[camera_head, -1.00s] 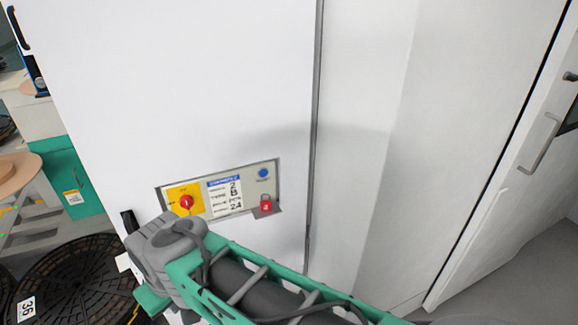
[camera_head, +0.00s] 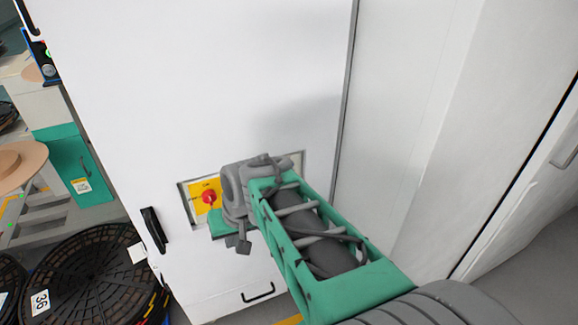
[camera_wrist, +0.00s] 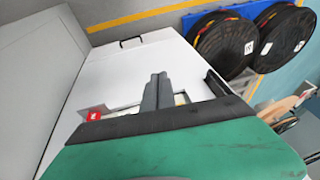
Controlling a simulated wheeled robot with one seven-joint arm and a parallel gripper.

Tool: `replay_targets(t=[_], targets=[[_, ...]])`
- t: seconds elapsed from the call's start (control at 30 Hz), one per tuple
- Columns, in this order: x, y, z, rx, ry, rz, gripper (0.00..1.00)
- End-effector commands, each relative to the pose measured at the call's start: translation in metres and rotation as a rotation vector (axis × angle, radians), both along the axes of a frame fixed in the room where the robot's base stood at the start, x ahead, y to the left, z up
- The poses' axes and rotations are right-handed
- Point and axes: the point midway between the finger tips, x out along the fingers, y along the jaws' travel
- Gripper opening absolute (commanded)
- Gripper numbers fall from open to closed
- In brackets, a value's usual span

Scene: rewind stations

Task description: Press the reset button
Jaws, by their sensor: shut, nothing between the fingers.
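The blue reset button is hidden in both current views; my arm covers that part of the control panel (camera_head: 187,207) in the head view. The panel is set in the front of a white cabinet. Its red knob on a yellow plate (camera_head: 209,197) shows left of my wrist. In the wrist view, my gripper (camera_wrist: 157,78) is shut and empty, its grey fingers together over the panel area. I cannot tell whether the fingertips touch anything.
The white cabinet (camera_head: 200,80) fills the middle, with a black handle (camera_head: 154,230) on its left. Black reels (camera_head: 85,280) lie on the floor at lower left. A teal-fronted station (camera_head: 75,165) stands at left. Another white panel (camera_head: 410,110) is at right.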

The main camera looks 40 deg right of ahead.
Motion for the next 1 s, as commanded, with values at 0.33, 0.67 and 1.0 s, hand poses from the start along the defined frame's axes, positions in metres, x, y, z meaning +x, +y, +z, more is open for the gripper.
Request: replay_targets(t=[0.33, 0.67, 1.0], targets=[[0.019, -0.204, -0.010, 0.472, -0.287, -0.692, 0.00], [0.001, -0.248, -0.005, 0.587, -0.397, -0.831, 0.00], [0.010, -0.250, -0.007, 0.583, -0.395, -0.826, 0.00]])
